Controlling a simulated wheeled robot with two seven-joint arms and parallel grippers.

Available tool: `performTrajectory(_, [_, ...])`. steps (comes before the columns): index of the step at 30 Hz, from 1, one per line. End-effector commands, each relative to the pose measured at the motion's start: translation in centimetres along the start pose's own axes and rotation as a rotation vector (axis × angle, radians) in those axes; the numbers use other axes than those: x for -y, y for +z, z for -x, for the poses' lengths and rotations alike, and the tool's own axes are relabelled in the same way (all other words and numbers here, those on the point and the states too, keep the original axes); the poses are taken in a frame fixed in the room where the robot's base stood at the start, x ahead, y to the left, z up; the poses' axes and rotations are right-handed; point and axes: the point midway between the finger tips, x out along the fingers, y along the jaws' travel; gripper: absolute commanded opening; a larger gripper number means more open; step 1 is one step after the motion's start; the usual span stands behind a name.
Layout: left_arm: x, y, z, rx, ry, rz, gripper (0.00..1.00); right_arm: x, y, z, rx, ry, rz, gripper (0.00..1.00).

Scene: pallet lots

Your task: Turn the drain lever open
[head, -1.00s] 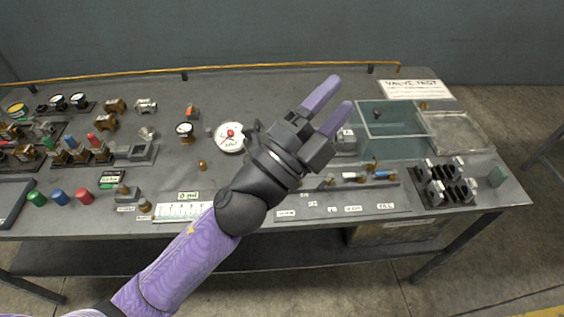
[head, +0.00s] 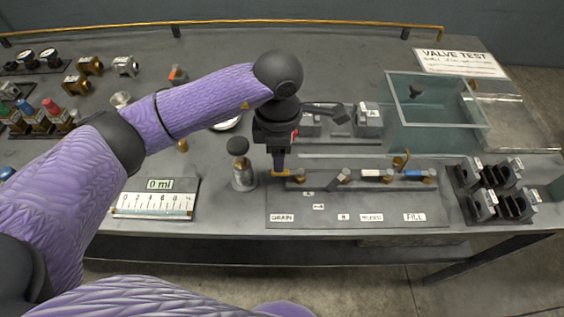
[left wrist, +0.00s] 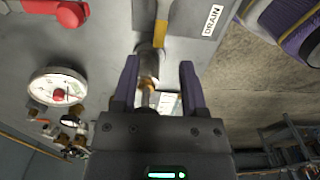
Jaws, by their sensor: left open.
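The drain lever has a yellow handle (head: 280,173) at the left end of the valve row in the head view. In the left wrist view the yellow handle (left wrist: 161,28) lies just beyond the fingertips, near a label reading DRAIN (left wrist: 211,20). My left gripper (head: 278,168) points down at this handle, and its fingers overlap it in the head view. In the left wrist view its two purple fingers stand apart, so the gripper (left wrist: 159,62) is open. Whether a finger touches the handle I cannot tell. My right gripper is not in view.
A metal bottle with a black knob (head: 243,175) stands close left of the gripper. Other valves with white (head: 371,175) and blue (head: 414,174) handles stand to the right. A clear tank (head: 440,130) is behind them. A measuring scale (head: 155,202) lies left.

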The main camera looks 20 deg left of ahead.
Motion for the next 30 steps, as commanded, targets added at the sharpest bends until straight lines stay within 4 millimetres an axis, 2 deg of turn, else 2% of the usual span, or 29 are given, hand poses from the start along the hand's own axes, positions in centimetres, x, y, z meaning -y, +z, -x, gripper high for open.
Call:
performTrajectory(1, [0.1, 0.0, -1.4, 0.0, -0.005, 0.002, 0.55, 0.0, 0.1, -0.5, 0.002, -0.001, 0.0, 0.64])
performTrajectory(6, [0.1, 0.1, -4.3, 0.002, -0.004, 0.0, 0.55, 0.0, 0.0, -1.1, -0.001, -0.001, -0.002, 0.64])
performTrajectory(10, [0.0, 0.1, -5.0, 0.002, -0.001, 0.0, 0.55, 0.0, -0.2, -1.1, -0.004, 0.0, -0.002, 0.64])
performTrajectory(16, [0.0, 0.1, -5.0, 0.004, -0.001, 0.0, 0.55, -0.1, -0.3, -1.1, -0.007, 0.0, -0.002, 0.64])
performTrajectory(17, [0.0, 0.1, -5.0, 0.004, -0.001, 0.0, 0.51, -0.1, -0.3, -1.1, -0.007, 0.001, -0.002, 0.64])
performTrajectory(24, [0.1, 0.1, -4.9, 0.004, -0.001, 0.0, 0.0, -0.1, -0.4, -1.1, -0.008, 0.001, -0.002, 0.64])
performTrajectory(30, [0.0, 0.1, -4.9, 0.004, -0.001, 0.0, 0.0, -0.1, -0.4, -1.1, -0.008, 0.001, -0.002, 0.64])
